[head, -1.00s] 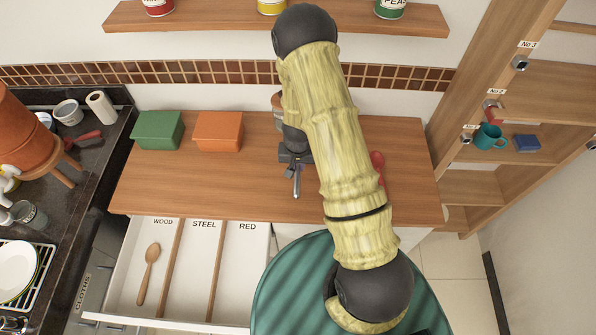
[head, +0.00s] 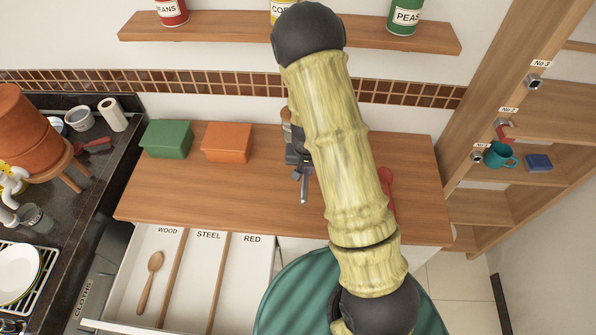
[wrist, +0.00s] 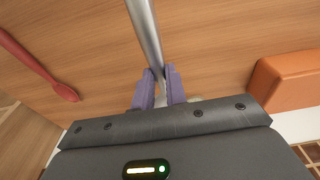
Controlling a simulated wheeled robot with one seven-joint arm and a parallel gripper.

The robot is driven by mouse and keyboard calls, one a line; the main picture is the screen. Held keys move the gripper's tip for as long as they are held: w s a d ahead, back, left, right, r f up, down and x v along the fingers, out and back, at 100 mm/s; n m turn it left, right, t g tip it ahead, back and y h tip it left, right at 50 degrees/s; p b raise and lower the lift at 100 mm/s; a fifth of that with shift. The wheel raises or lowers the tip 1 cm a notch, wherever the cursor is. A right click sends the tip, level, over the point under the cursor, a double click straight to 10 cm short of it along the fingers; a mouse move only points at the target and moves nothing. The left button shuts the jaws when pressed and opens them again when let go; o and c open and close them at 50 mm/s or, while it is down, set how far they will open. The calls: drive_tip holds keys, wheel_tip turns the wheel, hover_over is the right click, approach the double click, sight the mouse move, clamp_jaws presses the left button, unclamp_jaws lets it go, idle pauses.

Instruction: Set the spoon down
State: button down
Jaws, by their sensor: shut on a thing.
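My gripper (wrist: 159,85) is shut on a steel spoon (wrist: 146,32), whose shiny shaft runs between the purple fingers in the wrist view. In the head view the spoon (head: 304,190) hangs below my gripper, over the wooden counter; I cannot tell whether it touches the surface. A red spoon (head: 387,181) lies on the counter right of my arm, partly hidden by it, and shows at left in the wrist view (wrist: 62,90). The open drawer (head: 240,292) has compartments labelled WOOD, STEEL and RED. A wooden spoon (head: 151,279) lies in WOOD; the visible parts of STEEL and RED are empty.
Green (head: 167,139) and orange (head: 227,142) boxes stand at the counter's back left. A teal round surface (head: 285,295) is in front, partly hidden by my arm. Shelves with a teal mug (head: 500,155) stand at right. The counter's front left is clear.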

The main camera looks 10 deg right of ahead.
wheel_tip(320, 180, down, 7)
drive_tip(key=n+b, duration=0.1)
drive_tip(key=n, duration=0.2)
drive_tip(key=shift+s+b, duration=0.1)
drive_tip(key=shift+b, duration=0.3)
drive_tip(key=shift+f+n, duration=0.15)
drive_tip(key=shift+n, duration=0.15)
